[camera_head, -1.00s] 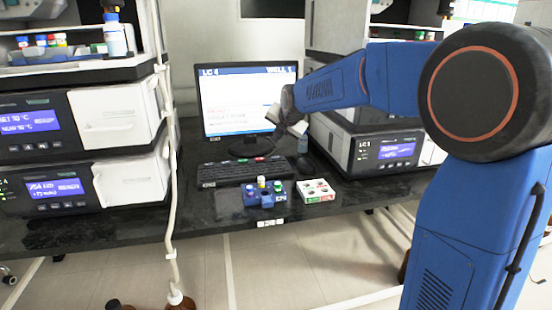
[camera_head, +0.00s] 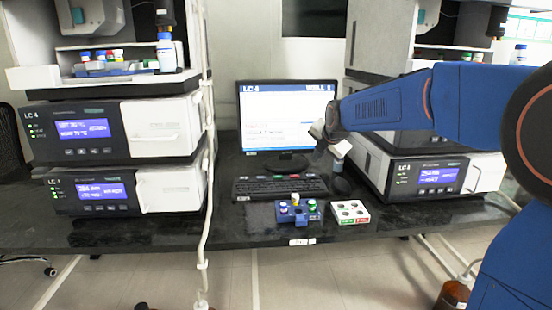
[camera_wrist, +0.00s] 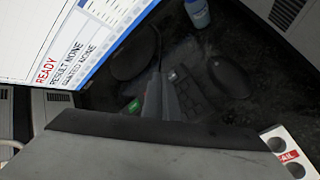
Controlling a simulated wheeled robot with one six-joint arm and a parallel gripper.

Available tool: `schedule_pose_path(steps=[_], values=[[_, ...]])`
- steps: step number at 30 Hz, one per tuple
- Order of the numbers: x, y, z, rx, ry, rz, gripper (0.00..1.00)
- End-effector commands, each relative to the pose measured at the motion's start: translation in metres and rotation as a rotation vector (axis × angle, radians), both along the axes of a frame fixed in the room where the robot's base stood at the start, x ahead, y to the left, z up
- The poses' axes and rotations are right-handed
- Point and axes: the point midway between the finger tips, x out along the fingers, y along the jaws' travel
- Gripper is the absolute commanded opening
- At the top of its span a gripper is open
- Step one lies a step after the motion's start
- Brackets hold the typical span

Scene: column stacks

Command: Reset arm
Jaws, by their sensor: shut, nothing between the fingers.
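My arm (camera_head: 440,105) reaches in from the right in the head view and bends down at the wrist in front of the monitor's right edge. My gripper (camera_wrist: 161,88) is shut and empty in the wrist view, its narrow dark fingers over the area of the keyboard. In the head view the gripper (camera_head: 322,147) is small and dark, so its fingertips are hard to make out. It hangs above the bench, apart from the blue rack (camera_head: 298,218) and the white tray (camera_head: 350,222).
The monitor (camera_head: 288,112) stands behind the keyboard (camera_head: 280,188). A small blue-and-white container (camera_wrist: 197,12) and a dark mouse (camera_wrist: 230,78) are nearby. Instrument stacks stand left (camera_head: 85,190) and right (camera_head: 437,178). A pale tube (camera_head: 205,225) hangs at the left stack.

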Motion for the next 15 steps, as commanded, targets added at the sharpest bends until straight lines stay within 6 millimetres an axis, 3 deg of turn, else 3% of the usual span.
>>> schedule_pose_path(steps=[5,15], values=[[-0.071,-0.014,0.002,0.202,0.065,-0.235,0.00],[-0.207,-0.037,-0.018,0.583,0.182,-0.743,0.00]])
